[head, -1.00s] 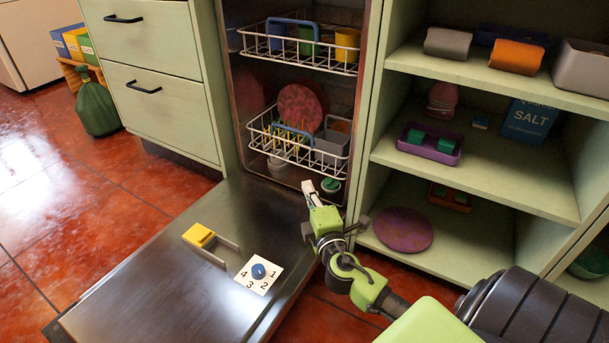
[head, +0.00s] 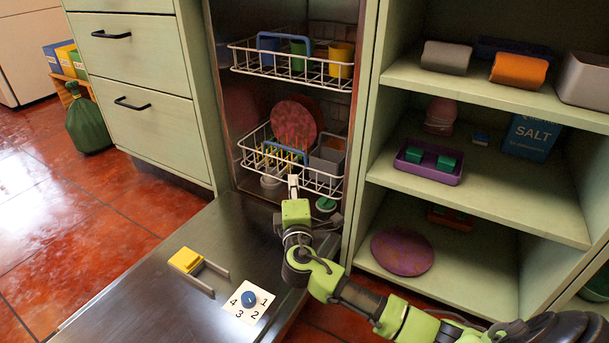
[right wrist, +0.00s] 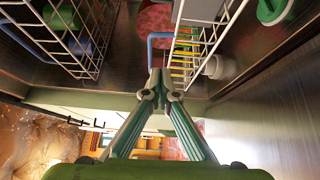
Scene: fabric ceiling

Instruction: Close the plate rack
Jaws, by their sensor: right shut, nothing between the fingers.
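The plate rack, a white wire lower rack (head: 247,150) with yellow tines and a blue handle (head: 287,149), is partly pulled out of the open dishwasher. It carries a reddish round plate (head: 294,122) and a grey basket (head: 328,156). My right gripper (head: 293,181) is shut and empty, with its tips at the front of this rack. In the right wrist view the shut fingertips (right wrist: 159,75) point toward the blue handle (right wrist: 152,50), very close; I cannot tell if they touch. My left gripper is out of view.
The upper wire rack (head: 290,70) holds cups. Open shelves (head: 480,200) stand close on the right; drawers (head: 135,60) on the left.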

